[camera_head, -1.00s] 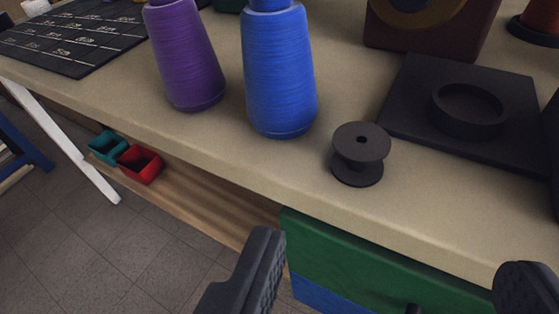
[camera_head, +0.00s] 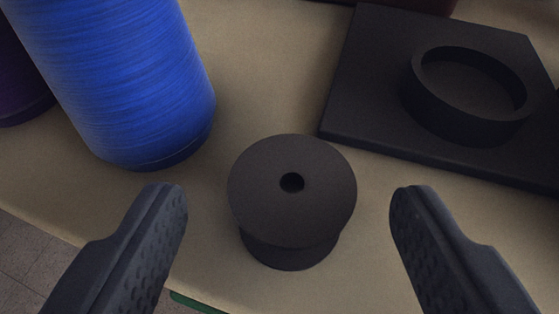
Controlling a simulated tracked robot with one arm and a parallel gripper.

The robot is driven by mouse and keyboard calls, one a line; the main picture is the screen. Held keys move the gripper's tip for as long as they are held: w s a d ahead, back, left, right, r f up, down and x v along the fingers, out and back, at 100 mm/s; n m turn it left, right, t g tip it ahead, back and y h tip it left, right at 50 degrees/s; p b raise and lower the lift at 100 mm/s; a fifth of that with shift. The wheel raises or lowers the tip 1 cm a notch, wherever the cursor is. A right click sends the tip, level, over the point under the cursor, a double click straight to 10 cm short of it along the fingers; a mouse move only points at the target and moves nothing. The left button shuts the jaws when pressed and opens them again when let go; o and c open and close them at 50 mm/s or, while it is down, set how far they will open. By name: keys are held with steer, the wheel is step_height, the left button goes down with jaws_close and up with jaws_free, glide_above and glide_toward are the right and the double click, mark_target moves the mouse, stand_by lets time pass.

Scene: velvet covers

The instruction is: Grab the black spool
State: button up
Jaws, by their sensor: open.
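The black spool (camera_head: 300,205) stands upright on the tabletop in the middle of the view, with its round top flange and centre hole facing me. The top flange hides most of its core. My gripper (camera_head: 288,205) is open, with one dark finger to the left of the spool and the other to the right. There is a gap between each finger and the spool, and nothing is held.
A large blue thread cone (camera_head: 125,85) stands close behind and left of the spool. A purple cone (camera_head: 20,80) is at the far left. A black plate with a raised ring (camera_head: 375,90) lies behind and right. The beige table's (camera_head: 265,75) front edge is at lower left.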

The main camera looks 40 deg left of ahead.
mark_target(291, 231)
steer(key=shift+x, duration=0.8)
steer(key=shift+r, duration=0.1)
steer(key=c, duration=1)
steer(key=shift+r, duration=0.1)
steer(key=shift+r+p, duration=0.9)
steer(key=shift+r, duration=0.95)
steer(key=s+d+b, duration=0.1)
steer(key=s, duration=0.4)
steer(key=s+d+b, duration=0.2)
steer(key=s, duration=0.3)
steer(key=s+d+r+b, duration=0.1)
steer(key=s+b, duration=0.1)
steer(key=s, duration=0.3)
steer(key=shift+s+d, duration=0.1)
steer(key=shift+d, duration=0.1)
